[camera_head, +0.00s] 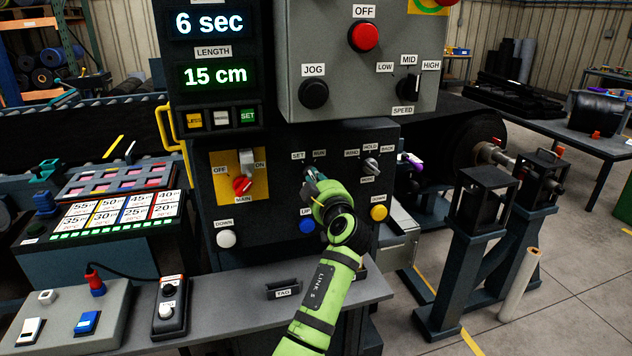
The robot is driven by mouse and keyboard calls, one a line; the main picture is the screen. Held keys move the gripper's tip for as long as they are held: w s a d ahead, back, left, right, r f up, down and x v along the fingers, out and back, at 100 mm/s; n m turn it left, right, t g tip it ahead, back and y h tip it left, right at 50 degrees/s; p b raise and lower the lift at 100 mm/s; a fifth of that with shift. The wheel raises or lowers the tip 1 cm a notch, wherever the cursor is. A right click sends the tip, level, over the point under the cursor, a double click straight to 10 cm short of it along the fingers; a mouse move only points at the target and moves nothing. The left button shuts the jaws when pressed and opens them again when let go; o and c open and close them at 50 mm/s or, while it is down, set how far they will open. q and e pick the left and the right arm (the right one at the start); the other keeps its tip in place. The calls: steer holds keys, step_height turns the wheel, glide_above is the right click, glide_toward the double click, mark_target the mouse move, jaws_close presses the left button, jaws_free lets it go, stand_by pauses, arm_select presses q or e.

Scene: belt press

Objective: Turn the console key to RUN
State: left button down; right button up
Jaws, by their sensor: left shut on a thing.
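The console (280,180) is a dark panel in the middle of the head view. The SET label (298,156) and the RUN label (319,154) sit side by side on it. My left gripper (311,178) is against the panel just below these two labels. It is shut on the console key, which the fingers and wrist hide almost wholly. I cannot tell which label the key points to. My right gripper is not in view.
Left of the gripper is the red MAIN switch (242,185) on a yellow plate. To the right is the WIND/HOLD/BACK selector (371,165). A blue button (307,225) and a yellow button (379,212) lie close beside my wrist. A grey shelf (225,296) juts out below.

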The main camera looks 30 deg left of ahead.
arm_select(q)
steer(key=shift+f+m+b, duration=0.15)
steer(key=shift+m+b, duration=0.4)
steer(key=shift+m, duration=4.85)
steer(key=c, duration=1.3)
jaws_free()
steer(key=v, duration=1.2)
